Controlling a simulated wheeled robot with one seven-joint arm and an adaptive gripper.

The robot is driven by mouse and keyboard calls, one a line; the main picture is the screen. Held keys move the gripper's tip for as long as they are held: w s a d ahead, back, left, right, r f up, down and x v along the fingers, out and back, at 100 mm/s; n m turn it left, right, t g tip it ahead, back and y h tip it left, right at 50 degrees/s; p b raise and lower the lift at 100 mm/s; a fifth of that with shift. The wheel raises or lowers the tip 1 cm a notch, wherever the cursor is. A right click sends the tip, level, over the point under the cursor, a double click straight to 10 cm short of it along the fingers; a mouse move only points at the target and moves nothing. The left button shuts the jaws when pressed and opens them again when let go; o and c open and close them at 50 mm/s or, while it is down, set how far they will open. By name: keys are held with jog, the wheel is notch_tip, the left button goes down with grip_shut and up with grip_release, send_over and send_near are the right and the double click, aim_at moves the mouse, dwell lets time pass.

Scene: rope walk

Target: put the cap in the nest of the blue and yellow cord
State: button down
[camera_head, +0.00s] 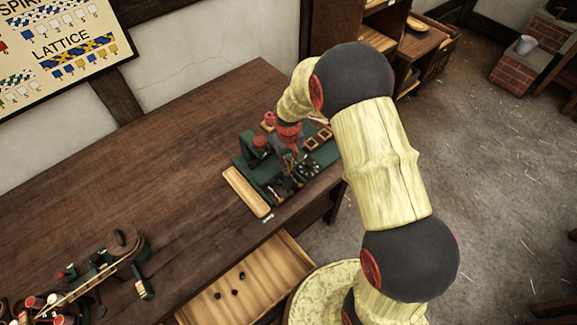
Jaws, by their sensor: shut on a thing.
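My gripper (287,178) is low over the dark green stand (240,164) on the workbench. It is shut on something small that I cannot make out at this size. I cannot pick out the cap by sight. Small square wooden nests (311,143) lie on the right part of the stand, to the right of my gripper. I cannot tell which nest belongs to the blue and yellow cord, as the cords are too small and partly hidden by my arm.
A pale wooden tray (245,192) lies along the stand's left edge. An open drawer (262,262) below holds several small dark pieces. A cord-working device (100,265) stands at left. A wall chart (50,45) shows cord patterns. The bench middle (150,185) is clear.

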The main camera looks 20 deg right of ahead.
jog(key=shift+f, duration=0.1)
jog(key=shift+f, duration=0.35)
jog(key=shift+f+b, duration=0.15)
jog(key=shift+b, duration=0.15)
jog(key=c, duration=1.9)
grip_release()
jog(key=shift+o, duration=0.4)
